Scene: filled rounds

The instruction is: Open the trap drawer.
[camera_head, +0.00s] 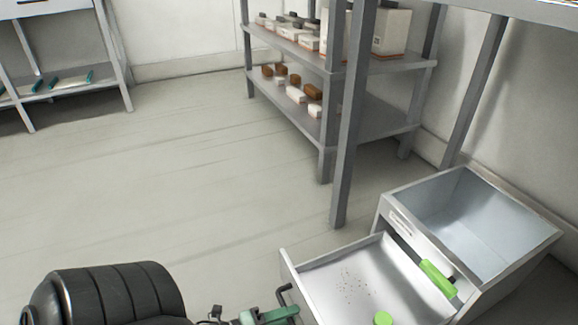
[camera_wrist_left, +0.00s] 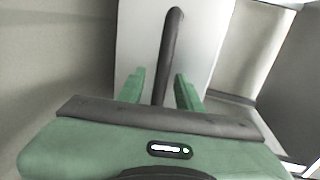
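The trap drawer (camera_head: 335,266) is at the lower right of the head view, pulled out from a grey metal box (camera_head: 392,216). Its tray is pale, with small dark specks on its floor. A dark bar handle (camera_head: 284,294) is on its front, and it also shows in the left wrist view (camera_wrist_left: 172,40). My left gripper (camera_head: 270,314) is at the handle. In the left wrist view, its green fingers (camera_wrist_left: 160,92) stand on either side of the handle, with gaps visible beside it. My right gripper is not in view.
A green block (camera_head: 437,279) lies by the box's front wall and a green round thing (camera_head: 383,319) is at the drawer's near side. A grey shelf rack (camera_head: 365,112) with several small items stands behind. The floor (camera_head: 190,190) to the left is clear.

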